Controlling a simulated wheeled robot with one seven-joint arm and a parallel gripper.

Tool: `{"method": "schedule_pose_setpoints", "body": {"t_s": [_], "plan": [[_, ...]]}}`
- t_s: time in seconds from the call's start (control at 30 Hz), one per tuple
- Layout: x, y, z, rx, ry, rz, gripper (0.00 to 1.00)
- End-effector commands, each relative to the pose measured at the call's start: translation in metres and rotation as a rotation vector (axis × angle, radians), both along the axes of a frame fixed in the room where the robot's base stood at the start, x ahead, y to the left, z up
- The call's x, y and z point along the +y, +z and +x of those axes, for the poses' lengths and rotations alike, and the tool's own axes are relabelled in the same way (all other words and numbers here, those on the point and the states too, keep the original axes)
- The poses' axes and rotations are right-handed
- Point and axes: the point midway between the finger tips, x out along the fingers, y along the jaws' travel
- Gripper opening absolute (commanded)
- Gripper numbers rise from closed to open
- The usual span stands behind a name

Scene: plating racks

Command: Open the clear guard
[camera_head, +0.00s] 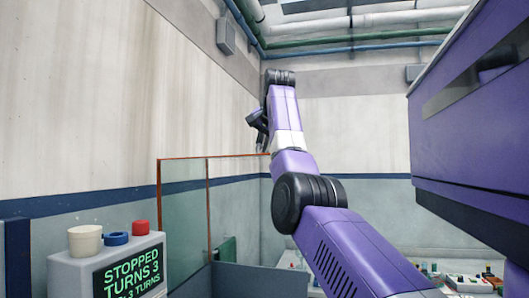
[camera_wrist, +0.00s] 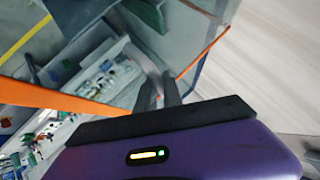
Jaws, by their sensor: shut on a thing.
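The clear guard (camera_head: 183,215) is made of see-through greenish panels with thin orange edges. It stands left of my arm in the head view, and its top edge runs back toward my gripper (camera_head: 264,150). In the wrist view, orange edges and a clear panel (camera_wrist: 62,60) of the guard cross the picture. My gripper (camera_wrist: 160,88) has its two dark fingers close together around a grey curved bar (camera_wrist: 142,58), which looks like the guard's handle. The exact contact is small and partly hidden. I cannot tell how far the guard stands open.
A grey control box (camera_head: 105,272) reading "STOPPED TURNS 3" stands at lower left, with a red button, blue ring and cream knob on top. A large purple body (camera_head: 470,130) fills the right. Small items cover a bench (camera_head: 455,283) at lower right.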

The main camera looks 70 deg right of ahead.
Motion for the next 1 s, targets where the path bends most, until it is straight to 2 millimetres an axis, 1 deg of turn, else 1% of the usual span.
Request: {"method": "schedule_pose_setpoints", "body": {"t_s": [0.33,0.37,0.4,0.67,0.77,0.87,1.0], "plan": [[-0.001,-0.001,-0.001,0.001,-0.003,0.002,0.0],[-0.001,-0.001,-0.001,0.001,-0.003,0.002,0.13],[-0.001,-0.001,-0.001,0.001,-0.003,0.002,0.2],[-0.001,-0.001,0.0,0.001,-0.002,0.001,0.2],[0.003,0.002,-0.002,0.0,-0.002,0.0,0.2],[0.012,0.009,-0.008,-0.002,-0.002,-0.002,0.2],[0.028,0.024,-0.018,-0.003,0.0,-0.003,0.2]]}}
